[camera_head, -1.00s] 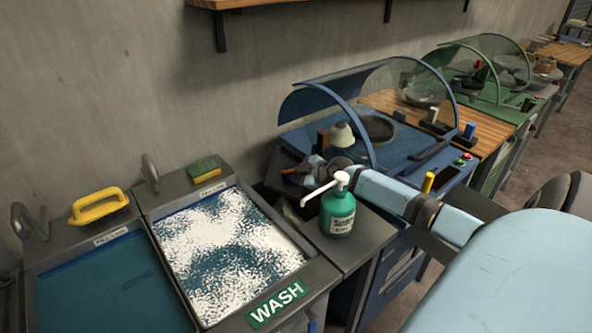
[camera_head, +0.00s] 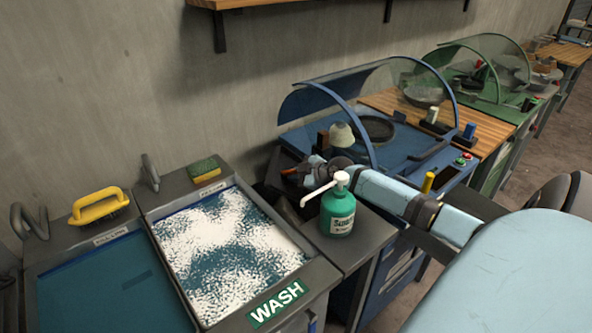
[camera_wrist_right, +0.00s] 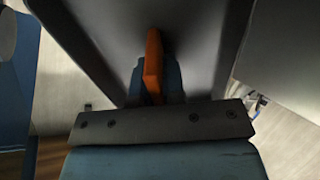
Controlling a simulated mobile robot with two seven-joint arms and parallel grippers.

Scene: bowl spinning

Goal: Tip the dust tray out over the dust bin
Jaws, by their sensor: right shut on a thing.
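My right gripper (camera_head: 300,172) is beside the blue machine, behind the soap bottle. In the right wrist view it (camera_wrist_right: 172,82) is shut on an orange piece (camera_wrist_right: 153,66), which appears to be the handle of the dust tray. Grey faces fill the view beyond the handle, and I cannot tell which of them belong to the tray. In the head view only a small orange bit shows at the fingertips, and the tray's body cannot be made out. I cannot make out the dust bin in either view. My left gripper is not in view.
A green soap bottle (camera_head: 338,212) with a white pump stands close in front of my right forearm. The blue machine (camera_head: 400,150) has a clear hood.

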